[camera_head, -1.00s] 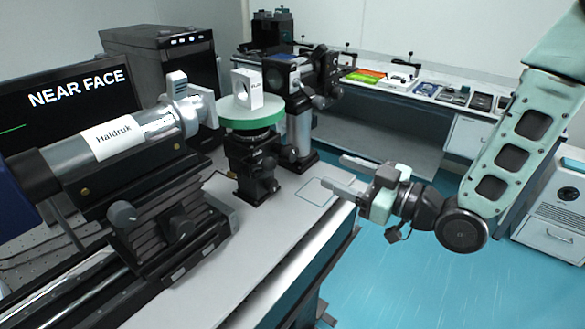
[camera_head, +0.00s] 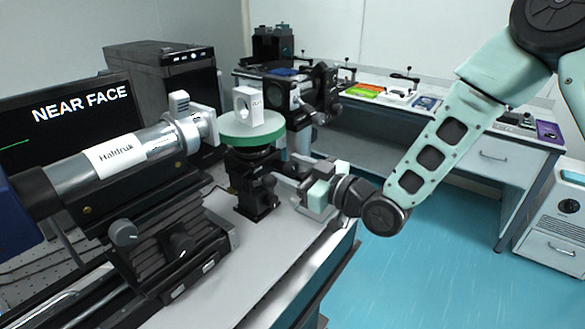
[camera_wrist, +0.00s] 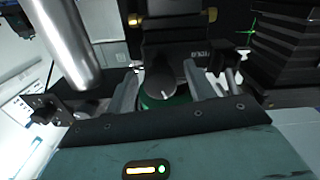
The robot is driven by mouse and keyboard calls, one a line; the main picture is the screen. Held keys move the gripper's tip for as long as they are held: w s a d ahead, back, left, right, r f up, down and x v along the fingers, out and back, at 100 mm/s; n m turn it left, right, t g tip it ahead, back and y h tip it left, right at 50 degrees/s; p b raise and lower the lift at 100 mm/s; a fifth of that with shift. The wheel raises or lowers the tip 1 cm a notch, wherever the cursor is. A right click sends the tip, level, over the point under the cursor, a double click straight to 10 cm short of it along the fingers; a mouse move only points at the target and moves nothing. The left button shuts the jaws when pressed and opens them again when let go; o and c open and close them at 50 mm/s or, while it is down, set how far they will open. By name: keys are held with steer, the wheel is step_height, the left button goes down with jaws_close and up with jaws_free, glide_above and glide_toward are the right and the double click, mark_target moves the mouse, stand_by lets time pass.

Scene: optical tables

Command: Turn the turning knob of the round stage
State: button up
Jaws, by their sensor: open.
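The round stage (camera_head: 252,130) is a disc with a green rim on a black mount on the table, with a white holed block (camera_head: 248,105) on top. Its dark turning knob (camera_head: 270,180) sticks out low on the mount's right side. My gripper (camera_head: 285,178) is at the knob from the right. In the wrist view, a dark rounded knob with a white mark (camera_wrist: 160,78) lies between the two grey fingers of my gripper (camera_wrist: 162,85). The fingers are open, with gaps visible beside the knob. Whether either finger touches it I cannot tell.
A silver tube labelled Haldruk (camera_head: 120,158) on a black carriage with knobs stands left of the stage. A black post mount (camera_head: 300,95) stands close behind it. The monitor (camera_head: 70,110) reads NEAR FACE. Bare table lies in front of the stage.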

steer(key=c, duration=1)
steer(key=shift+f+m+b, duration=0.15)
steer(key=shift+m+b, duration=0.4)
steer(key=shift+m, duration=1.25)
steer(key=o, duration=1)
